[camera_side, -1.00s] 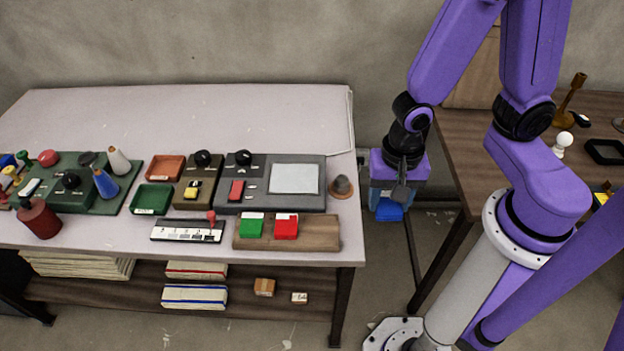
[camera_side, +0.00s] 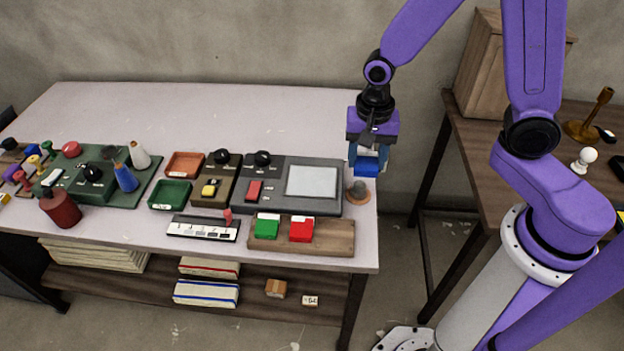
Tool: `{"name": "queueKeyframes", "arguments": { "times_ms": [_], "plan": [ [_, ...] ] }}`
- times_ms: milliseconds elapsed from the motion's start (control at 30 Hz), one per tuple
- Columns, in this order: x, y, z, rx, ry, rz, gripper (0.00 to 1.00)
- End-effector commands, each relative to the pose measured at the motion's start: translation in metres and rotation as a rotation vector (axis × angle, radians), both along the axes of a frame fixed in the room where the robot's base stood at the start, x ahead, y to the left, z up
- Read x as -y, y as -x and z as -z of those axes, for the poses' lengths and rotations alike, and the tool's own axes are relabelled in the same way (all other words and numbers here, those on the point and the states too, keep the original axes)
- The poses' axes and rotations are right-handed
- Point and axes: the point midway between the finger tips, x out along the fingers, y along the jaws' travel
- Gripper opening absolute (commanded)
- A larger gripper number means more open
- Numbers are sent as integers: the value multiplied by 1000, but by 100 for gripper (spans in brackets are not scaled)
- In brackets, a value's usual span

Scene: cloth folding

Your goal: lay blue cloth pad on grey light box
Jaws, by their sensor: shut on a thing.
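The blue cloth pad (camera_side: 367,166) is held in my gripper (camera_side: 369,158), whose jaws are shut on it. The pad hangs in the air near the right edge of the white table, above and slightly behind a grey knob on a brown base. The grey light box (camera_side: 331,205) is a dark grey unit on the table with a pale lit-looking panel (camera_side: 312,182), a red block and a black knob. It lies just left of my gripper, and its panel is bare. The gripper's fingers are partly hidden by the housing and the pad.
The grey knob (camera_side: 358,190) stands at the table's right edge. A wooden board (camera_side: 337,236) with green and red pads lies in front of the light box. A brown box with a black knob (camera_side: 222,157) stands to its left. The table behind is clear.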

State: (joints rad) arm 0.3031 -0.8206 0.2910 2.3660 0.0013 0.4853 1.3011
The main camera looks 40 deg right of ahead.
Motion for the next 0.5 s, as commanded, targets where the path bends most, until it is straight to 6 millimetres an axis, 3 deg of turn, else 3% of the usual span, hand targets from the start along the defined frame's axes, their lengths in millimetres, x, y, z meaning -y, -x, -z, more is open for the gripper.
{"name": "queueKeyframes", "arguments": {
  "times_ms": [167, 500],
  "plan": [
    [-3, -18, 8, -2, 1, 1, 23],
    [-18, -77, 35, -1, 1, 1, 23]
  ]
}}
